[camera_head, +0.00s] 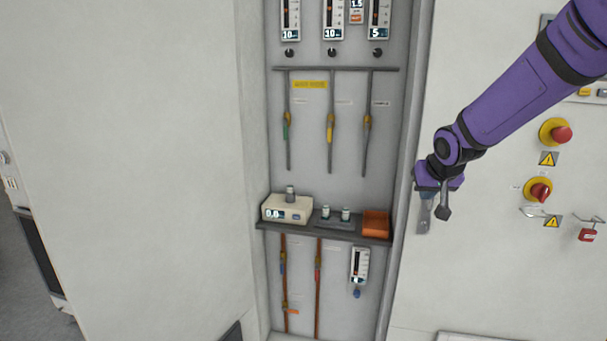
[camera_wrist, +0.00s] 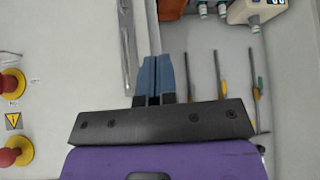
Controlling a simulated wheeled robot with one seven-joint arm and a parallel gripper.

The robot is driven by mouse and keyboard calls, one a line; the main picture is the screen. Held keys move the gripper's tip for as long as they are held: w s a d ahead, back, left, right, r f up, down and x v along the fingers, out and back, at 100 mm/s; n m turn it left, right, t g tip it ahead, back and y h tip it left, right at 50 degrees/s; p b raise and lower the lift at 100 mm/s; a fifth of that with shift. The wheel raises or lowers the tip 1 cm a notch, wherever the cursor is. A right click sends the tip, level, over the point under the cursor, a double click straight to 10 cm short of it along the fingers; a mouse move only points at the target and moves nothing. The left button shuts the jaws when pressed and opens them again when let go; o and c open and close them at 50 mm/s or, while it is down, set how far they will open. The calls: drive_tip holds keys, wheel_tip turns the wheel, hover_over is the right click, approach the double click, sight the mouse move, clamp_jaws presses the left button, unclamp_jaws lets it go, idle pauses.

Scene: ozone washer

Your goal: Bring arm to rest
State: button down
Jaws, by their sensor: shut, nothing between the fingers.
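My purple arm (camera_head: 510,100) reaches in from the upper right in the head view. My gripper (camera_head: 426,212) hangs at its end, in front of the right edge of the recessed panel, to the right of the small shelf. In the wrist view my gripper (camera_wrist: 152,68) shows two blue-grey fingers side by side, closed together with nothing between them. The gripper looks apart from the shelf items. How far it is from the wall surface I cannot tell.
A shelf (camera_head: 325,231) holds a white meter (camera_head: 287,209), small vials (camera_head: 335,213) and an orange tray (camera_head: 376,223). Valved pipes (camera_head: 330,125) and gauges (camera_head: 333,20) are above. Yellow-red knobs (camera_head: 541,191) and a red padlock (camera_head: 587,235) are at right. A blank white panel (camera_head: 130,150) fills the left.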

drive_tip(key=s+d+r+g+h, duration=0.1)
drive_tip(key=s+r, duration=0.3)
drive_tip(key=s, duration=0.5)
drive_tip(key=s+r, duration=0.5)
drive_tip(key=s, duration=0.3)
drive_tip(key=s+g+y, duration=0.1)
drive_tip(key=s, duration=1.7)
drive_tip(key=shift+s, duration=0.3)
